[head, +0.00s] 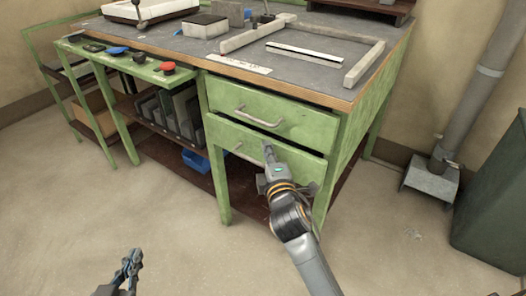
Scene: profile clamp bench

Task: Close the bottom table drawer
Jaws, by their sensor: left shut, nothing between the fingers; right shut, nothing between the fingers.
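The bottom table drawer (304,164) is a green front under the top drawer in the green workbench. A dark gap shows along its upper edge, and its front seems to stand out a little; how far is hard to tell. Its handle (238,149) is partly hidden by my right gripper. My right gripper (267,150) is shut and empty, with its fingertips at the middle of the bottom drawer's front. I cannot tell whether they touch it. My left gripper (134,256) is shut and empty, low over the floor at the lower left, away from the bench.
The top drawer (290,120) with its metal handle (259,118) sits directly above. A narrow green side table (130,66) holds small tools at the left. A blue bin (196,160) lies on the lower shelf. A grey pipe (470,100) stands right. The front floor is clear.

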